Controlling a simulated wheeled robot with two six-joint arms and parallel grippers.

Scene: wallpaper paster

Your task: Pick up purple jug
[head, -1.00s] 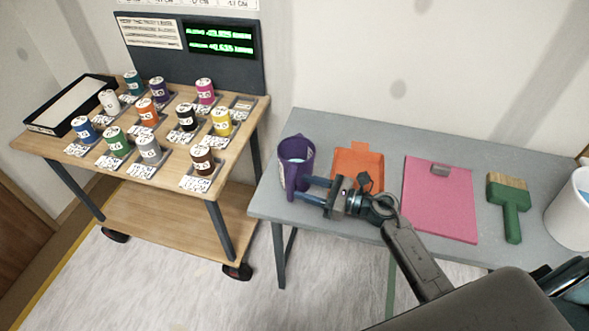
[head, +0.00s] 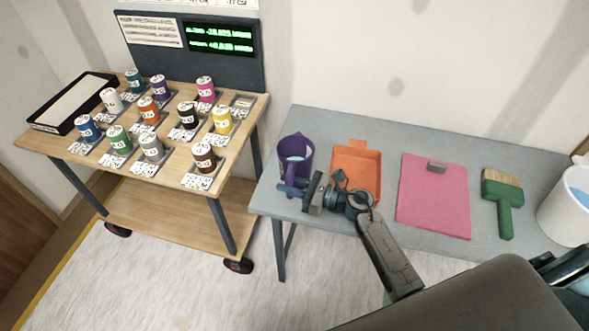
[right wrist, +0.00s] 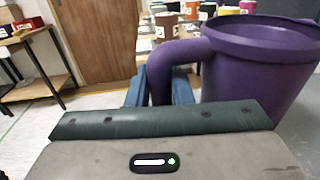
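The purple jug (head: 303,165) stands upright at the left end of the grey table, with pale blue liquid showing inside. Its handle faces the table's front edge. My right gripper (head: 288,188) is at the handle, its fingers close together around it. In the right wrist view, the jug (right wrist: 255,75) fills the right side, and its curved handle passes down between the two blue fingers (right wrist: 160,88), which sit against its sides. The fingertips are partly hidden by the handle and the gripper body. My left gripper is not in view.
On the grey table (head: 400,140) are an orange tray (head: 357,165), a pink sheet (head: 435,205) with a small grey block, a green brush (head: 503,200) and a white bucket (head: 565,215). A wooden cart (head: 190,205) with several labelled colour pots stands at left.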

